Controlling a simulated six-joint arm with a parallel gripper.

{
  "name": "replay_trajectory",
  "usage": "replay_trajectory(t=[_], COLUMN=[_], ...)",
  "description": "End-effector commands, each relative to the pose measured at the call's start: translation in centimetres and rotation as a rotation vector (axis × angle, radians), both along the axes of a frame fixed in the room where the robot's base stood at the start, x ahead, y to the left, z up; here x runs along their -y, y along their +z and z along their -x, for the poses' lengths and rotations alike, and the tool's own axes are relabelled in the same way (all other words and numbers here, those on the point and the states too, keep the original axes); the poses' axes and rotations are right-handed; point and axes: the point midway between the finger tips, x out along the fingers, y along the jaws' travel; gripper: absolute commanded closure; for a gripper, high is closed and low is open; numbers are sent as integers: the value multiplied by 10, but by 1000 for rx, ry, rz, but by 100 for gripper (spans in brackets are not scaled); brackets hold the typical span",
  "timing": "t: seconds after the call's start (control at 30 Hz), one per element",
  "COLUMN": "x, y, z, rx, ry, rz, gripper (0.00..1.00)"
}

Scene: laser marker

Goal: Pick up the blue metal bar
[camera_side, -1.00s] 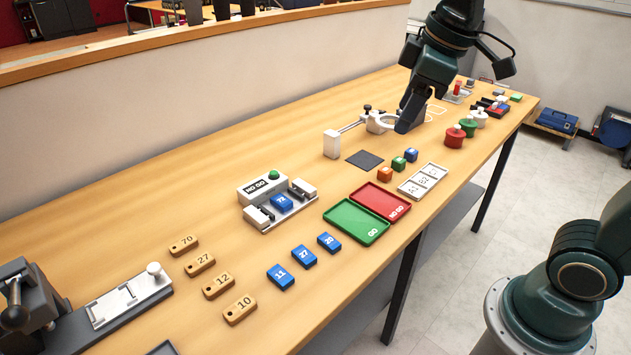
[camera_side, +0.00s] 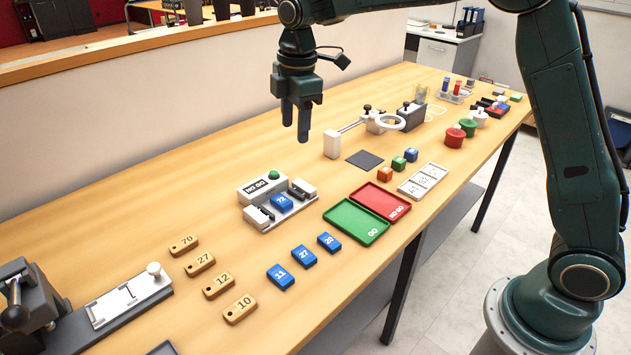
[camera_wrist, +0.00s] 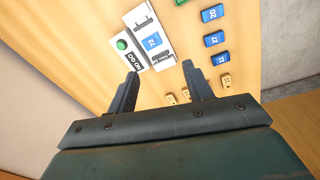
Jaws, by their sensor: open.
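Several blue bars with white numbers are in view. Bar 72 (camera_side: 281,203) sits in the white NO GO gauge fixture (camera_side: 262,221). Bars 11 (camera_side: 281,277), 27 (camera_side: 304,257) and 20 (camera_side: 329,242) lie in a row on the table in front of it. The wrist view also shows bar 72 (camera_wrist: 153,41), bar 20 (camera_wrist: 212,13), bar 27 (camera_wrist: 214,39) and bar 11 (camera_wrist: 216,60). My gripper (camera_side: 295,132) is open and empty, pointing down, high above the table behind the fixture. In the wrist view its fingers (camera_wrist: 160,70) are spread apart below bar 72.
Wooden tags (camera_side: 219,286) lie left of the loose bars. A green GO tray (camera_side: 343,230) and a red NO GO tray (camera_side: 362,193) are to their right. A dark square pad (camera_side: 365,160) and a stand with a ring (camera_side: 331,144) are farther back. A wall runs behind the table.

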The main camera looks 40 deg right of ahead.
Motion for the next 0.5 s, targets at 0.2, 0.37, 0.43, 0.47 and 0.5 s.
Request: replay_trajectory(t=[0.2, 0.37, 0.43, 0.47, 0.5], x=[-13, -19, -20, -20, -21], y=[-40, -58, -62, -63, -64], z=[-33, -46, -49, -49, -50], rx=[-53, -73, -77, -79, -80], ry=[161, 236, 253, 258, 263], rz=[15, 20, 21, 21, 21], gripper=[49, 49, 49, 49, 49])
